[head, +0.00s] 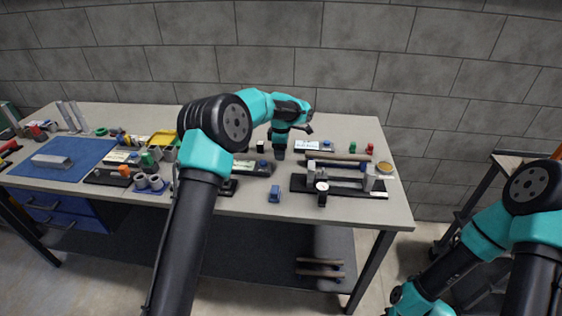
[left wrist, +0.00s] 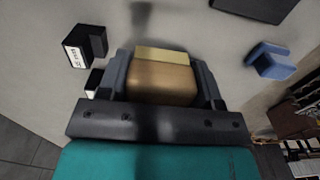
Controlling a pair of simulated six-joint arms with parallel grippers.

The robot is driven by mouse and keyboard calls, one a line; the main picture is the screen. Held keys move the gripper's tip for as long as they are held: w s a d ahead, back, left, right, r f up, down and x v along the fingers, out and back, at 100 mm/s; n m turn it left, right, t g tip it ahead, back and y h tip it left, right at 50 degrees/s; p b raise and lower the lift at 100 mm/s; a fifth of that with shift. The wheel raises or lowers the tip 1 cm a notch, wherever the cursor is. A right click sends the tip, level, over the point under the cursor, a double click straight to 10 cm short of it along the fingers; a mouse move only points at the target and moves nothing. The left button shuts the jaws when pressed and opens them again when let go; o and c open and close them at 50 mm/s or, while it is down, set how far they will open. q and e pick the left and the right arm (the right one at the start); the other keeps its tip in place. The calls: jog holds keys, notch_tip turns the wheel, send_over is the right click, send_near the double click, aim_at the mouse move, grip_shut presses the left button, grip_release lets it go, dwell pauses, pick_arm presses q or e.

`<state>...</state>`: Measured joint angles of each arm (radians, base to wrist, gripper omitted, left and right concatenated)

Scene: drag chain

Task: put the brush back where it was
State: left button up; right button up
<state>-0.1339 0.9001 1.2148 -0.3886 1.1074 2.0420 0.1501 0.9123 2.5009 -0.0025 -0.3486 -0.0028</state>
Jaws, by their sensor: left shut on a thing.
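My left gripper (head: 280,153) is over the middle of the table, pointing down. In the left wrist view its two grey-blue fingers (left wrist: 163,85) are shut on a tan, wood-coloured block with a pale yellow strip, which looks like the brush (left wrist: 162,82). In the head view the held piece is too small to tell. The bare tabletop shows beyond it in the left wrist view. A black angled holder with a white label (left wrist: 84,46) stands to the left, and a blue holder (left wrist: 270,60) to the right. My right gripper is not in view; only parts of my right arm show.
The blue holder (head: 275,194) is near the table's front edge. A dark fixture base (head: 340,188) with a gauge (head: 321,186) lies right. A long wooden rod (head: 338,156) lies behind it. A blue mat (head: 62,158) and several small parts fill the left.

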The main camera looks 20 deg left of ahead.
aim_at(281, 166)
pick_arm(q)
jog(key=shift+f, duration=2.5)
jog(key=shift+f, duration=0.15)
jog(key=o, duration=1)
notch_tip(281, 166, up, 12)
jog(key=shift+r, duration=0.15)
